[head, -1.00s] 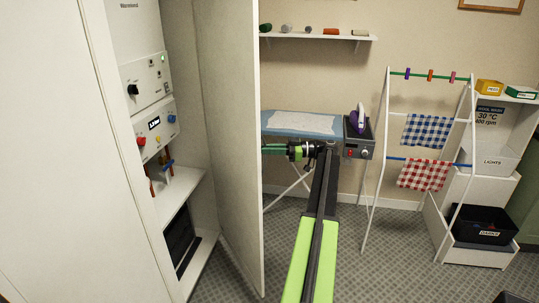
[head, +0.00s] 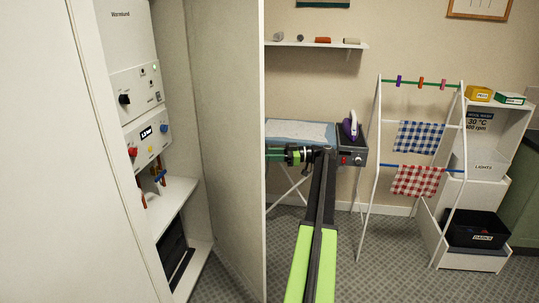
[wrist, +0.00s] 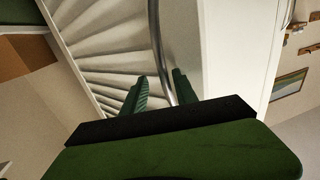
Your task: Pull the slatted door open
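The slatted door (head: 228,150) stands swung well out from the cupboard. The head view shows its plain inner face and free edge. My gripper (head: 274,154) is just beyond that edge, on the door's outer side, and its tips are partly hidden by the door. In the wrist view the door's white slats (wrist: 105,45) fill the upper left. A curved metal bar handle (wrist: 156,40) runs down between the two green fingers of my gripper (wrist: 160,82). The fingers stand apart on either side of the handle, and a gap shows on its left.
A white boiler (head: 145,105) is inside the open cupboard. Beyond my arm stand an ironing board (head: 300,132) with a purple iron (head: 350,124), and a drying rack (head: 372,170). Grey carpet (head: 395,255) is clear at the front right.

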